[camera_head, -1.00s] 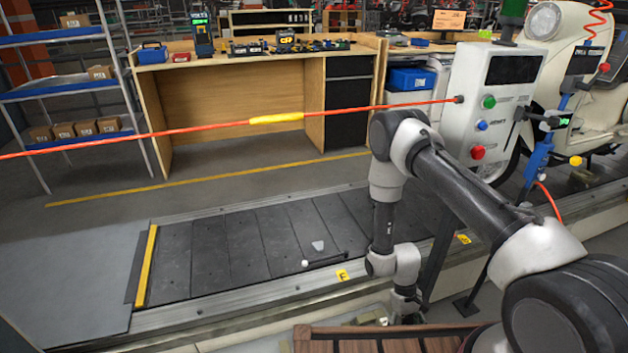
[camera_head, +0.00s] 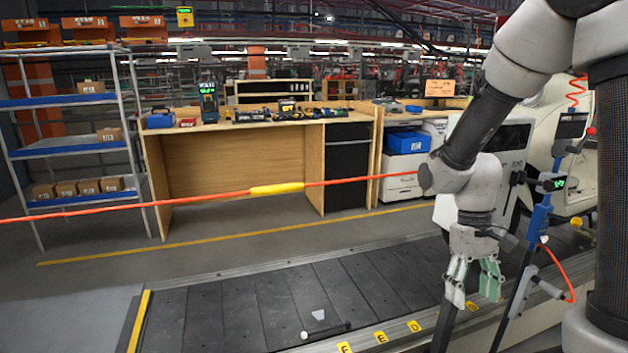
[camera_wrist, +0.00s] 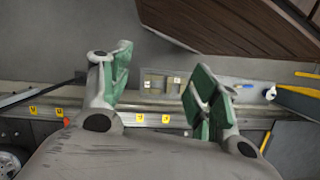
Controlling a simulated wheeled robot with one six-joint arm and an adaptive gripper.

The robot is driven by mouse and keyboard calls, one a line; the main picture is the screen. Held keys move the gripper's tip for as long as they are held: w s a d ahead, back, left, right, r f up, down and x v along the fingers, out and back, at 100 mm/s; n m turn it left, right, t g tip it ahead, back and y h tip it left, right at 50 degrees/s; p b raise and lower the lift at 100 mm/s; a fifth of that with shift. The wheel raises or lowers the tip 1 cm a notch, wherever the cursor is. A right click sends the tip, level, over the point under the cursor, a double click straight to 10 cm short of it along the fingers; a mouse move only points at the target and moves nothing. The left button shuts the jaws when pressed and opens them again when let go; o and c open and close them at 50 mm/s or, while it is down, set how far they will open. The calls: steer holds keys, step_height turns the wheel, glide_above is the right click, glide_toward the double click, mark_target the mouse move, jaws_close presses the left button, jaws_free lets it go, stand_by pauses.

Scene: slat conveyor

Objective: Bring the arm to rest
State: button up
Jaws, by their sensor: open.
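My gripper (camera_head: 474,285) hangs at the right in the head view, fingers pointing down, in front of the slat conveyor (camera_head: 240,312). Its green-padded fingers are spread apart with nothing between them. In the wrist view my gripper (camera_wrist: 160,90) also shows open and empty, with the conveyor's edge and yellow letter tags (camera_wrist: 152,117) behind it. My arm is folded up, its upper links reaching the top right of the head view.
A red cord with a yellow sleeve (camera_head: 277,188) crosses the scene. A control box and a blue tool stand (camera_head: 535,228) are close by my gripper at the right. A small grey piece (camera_head: 318,314) and a dark rod (camera_head: 327,331) lie on the slats. A workbench (camera_head: 245,165) stands behind.

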steer(key=s+d+r+t, duration=0.2)
steer(key=s+r+t, duration=0.2)
steer(key=r, duration=0.5)
steer(key=s+d+r+m+t, duration=0.1)
steer(key=s+r+t, duration=0.3)
steer(key=r, duration=0.5)
steer(key=shift+s+d+m+y, duration=0.3)
steer(key=shift+s+d, duration=0.25)
steer(key=shift+s, duration=0.15)
